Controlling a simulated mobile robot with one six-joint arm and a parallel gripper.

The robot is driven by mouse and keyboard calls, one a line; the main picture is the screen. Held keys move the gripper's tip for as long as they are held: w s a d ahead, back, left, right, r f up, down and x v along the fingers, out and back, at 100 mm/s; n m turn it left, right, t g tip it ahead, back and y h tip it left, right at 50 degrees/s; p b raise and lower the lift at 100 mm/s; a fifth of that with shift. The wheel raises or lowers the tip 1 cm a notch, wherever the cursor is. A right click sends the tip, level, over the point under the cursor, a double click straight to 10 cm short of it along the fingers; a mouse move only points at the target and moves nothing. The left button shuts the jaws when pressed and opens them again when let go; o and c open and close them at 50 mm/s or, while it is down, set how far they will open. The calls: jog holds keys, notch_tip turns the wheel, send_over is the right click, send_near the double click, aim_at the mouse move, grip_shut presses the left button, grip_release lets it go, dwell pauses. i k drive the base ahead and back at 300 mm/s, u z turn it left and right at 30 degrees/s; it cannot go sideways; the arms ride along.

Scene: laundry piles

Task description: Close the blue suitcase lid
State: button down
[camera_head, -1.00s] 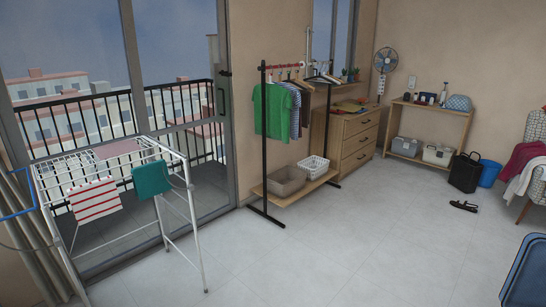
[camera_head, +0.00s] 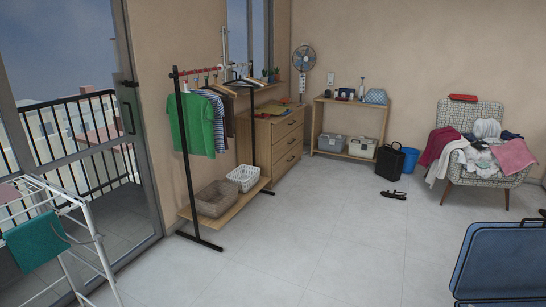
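The blue suitcase (camera_head: 503,258) is at the lower right of the head view, cut off by the right and bottom edges. Its lid stands raised, with the dark blue panel and lighter rim showing. The inside and base of the suitcase are mostly out of the picture. My gripper is not in view.
A clothes rack (camera_head: 189,160) with hanging clothes and baskets stands left of centre. A drying rack (camera_head: 88,235) is at the lower left. A patterned armchair (camera_head: 488,185) piled with laundry is at the right. Black sandals (camera_head: 393,195) lie on the otherwise clear middle floor.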

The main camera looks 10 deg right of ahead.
aim_at(498, 260)
jog(key=z, duration=0.4)
jog(key=i, duration=0.85)
jog(key=z, duration=0.4)
jog(key=i, duration=1.95)
jog(key=z, duration=0.05)
